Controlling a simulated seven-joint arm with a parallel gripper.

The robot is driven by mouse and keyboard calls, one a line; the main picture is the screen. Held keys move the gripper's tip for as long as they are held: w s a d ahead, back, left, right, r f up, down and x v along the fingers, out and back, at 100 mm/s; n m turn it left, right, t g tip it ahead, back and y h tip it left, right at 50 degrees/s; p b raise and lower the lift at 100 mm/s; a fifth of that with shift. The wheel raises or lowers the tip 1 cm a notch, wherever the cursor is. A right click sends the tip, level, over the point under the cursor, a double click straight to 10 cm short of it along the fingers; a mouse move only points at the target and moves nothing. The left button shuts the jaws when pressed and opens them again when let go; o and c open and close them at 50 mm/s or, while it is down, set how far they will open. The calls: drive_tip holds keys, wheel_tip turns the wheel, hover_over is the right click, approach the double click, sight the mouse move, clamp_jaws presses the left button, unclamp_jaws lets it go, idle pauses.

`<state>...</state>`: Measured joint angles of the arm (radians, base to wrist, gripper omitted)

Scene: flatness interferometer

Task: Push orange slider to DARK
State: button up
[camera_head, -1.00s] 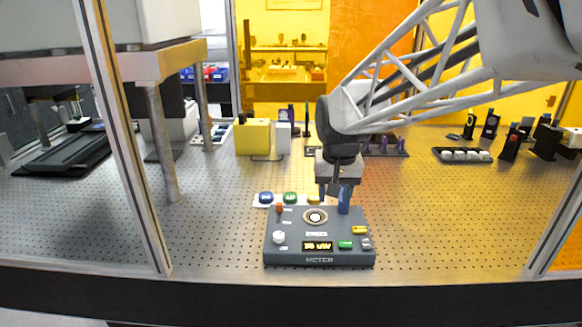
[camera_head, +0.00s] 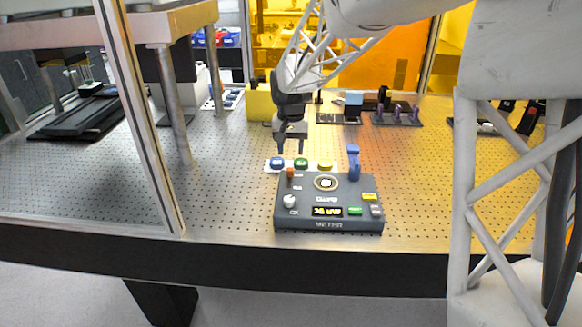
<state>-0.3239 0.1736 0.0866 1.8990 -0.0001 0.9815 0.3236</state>
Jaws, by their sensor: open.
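The dark grey meter box (camera_head: 330,215) lies on the perforated table near its front edge. Its orange slider (camera_head: 291,173) sits at the upper left of the top face, near a small white label; the label's words are too small to read. My gripper (camera_head: 290,150) is open and empty, pointing down behind the box's upper left corner, above the row of coloured caps. It appears apart from the slider. A white knob (camera_head: 290,201), a round port (camera_head: 326,183) and a lit display (camera_head: 327,211) are on the same face.
A blue upright piece (camera_head: 353,162) stands at the box's back right. A metal frame post (camera_head: 142,120) stands at left. Table right of the box is clear.

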sight(290, 169)
drive_tip(key=shift+w+a+f, duration=0.1)
drive_tip(key=shift+a, duration=0.05)
drive_tip(key=shift+f, duration=0.1)
drive_tip(key=shift+f, duration=3.8)
clamp_jaws()
